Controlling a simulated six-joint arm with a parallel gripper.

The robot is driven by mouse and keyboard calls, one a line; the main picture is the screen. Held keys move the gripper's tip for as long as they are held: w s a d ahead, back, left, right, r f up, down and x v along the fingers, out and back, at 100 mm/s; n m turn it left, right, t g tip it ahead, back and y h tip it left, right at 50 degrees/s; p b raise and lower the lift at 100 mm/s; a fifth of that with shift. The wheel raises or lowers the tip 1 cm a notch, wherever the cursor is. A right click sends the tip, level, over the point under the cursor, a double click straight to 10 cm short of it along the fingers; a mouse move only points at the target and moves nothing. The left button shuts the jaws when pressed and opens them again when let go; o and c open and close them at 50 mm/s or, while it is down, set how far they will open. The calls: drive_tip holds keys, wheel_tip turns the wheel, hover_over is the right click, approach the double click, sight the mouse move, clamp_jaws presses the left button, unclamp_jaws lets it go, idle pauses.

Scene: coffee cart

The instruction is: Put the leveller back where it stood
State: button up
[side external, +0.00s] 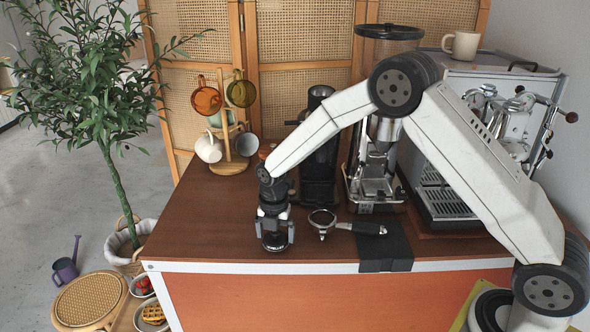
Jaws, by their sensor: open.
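The leveller (275,242), a small dark round piece with a shiny edge, appears to stand on the brown counter near its front edge. My gripper (275,232) points straight down right over it, with its fingers open on either side. The fingers partly hide the leveller, and I cannot tell whether they touch it. A portafilter (322,219) lies just to the right, its metal basket on the counter side and its black handle reaching over a black mat (385,247).
A dark grinder (319,160) stands behind the portafilter, with a second, silver grinder (375,170) to its right. The espresso machine (440,180) fills the right. A mug tree (229,150) stands at the back left. The counter's left front (200,225) is clear.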

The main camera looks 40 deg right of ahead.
sight(281, 239)
wheel_tip(281, 239, up, 12)
drive_tip(key=shift+f, duration=0.25)
idle(0.3)
idle(0.5)
drive_tip(key=s+d+f+m+t, duration=0.1)
drive_tip(key=s+d+m, duration=0.1)
drive_tip(key=s+m, duration=0.9)
drive_tip(key=s+d+f+m+t, duration=0.1)
drive_tip(key=s+d+m, duration=0.1)
drive_tip(key=s+m, duration=0.8)
drive_tip(key=m, duration=0.3)
drive_tip(key=shift+s+d+f+m+t, duration=0.3)
drive_tip(key=shift+s+d, duration=0.1)
